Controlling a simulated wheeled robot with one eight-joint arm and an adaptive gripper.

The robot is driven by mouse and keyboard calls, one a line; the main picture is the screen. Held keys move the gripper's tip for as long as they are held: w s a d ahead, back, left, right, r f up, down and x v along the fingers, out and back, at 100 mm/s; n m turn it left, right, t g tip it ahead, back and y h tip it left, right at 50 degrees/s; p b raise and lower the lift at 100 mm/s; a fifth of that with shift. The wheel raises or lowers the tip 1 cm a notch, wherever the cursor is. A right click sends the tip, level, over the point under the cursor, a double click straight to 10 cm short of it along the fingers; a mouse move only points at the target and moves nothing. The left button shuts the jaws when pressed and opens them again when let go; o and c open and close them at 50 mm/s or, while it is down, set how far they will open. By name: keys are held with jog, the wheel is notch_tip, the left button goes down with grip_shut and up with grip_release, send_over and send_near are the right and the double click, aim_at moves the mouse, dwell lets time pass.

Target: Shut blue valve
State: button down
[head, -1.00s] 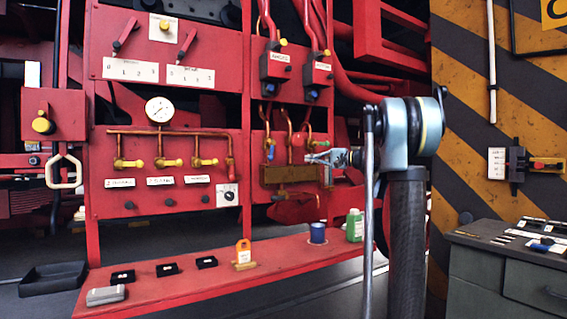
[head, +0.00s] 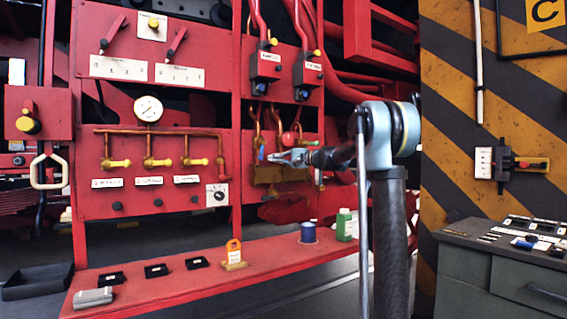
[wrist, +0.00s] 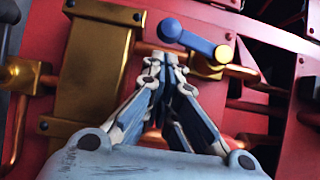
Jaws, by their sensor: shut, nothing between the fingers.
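The blue valve's handle (head: 261,153) hangs from the copper pipework in the middle of the red panel, just left of my gripper's tip. In the wrist view the blue handle (wrist: 192,38) is a short lever lying aslant, with a round left end and a blue and yellow hub at the right on a brass pipe. My gripper (head: 274,158) points left at the valve. In the wrist view my gripper (wrist: 164,62) is shut and empty, its fingertips together just below the lever. I cannot tell whether they touch it.
A brass block (wrist: 92,72) stands left of the fingers, close by. A red knob (head: 288,138) and green handle sit near my wrist.

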jog(key=shift+s+a, duration=0.2)
jog(key=shift+a, duration=0.25)
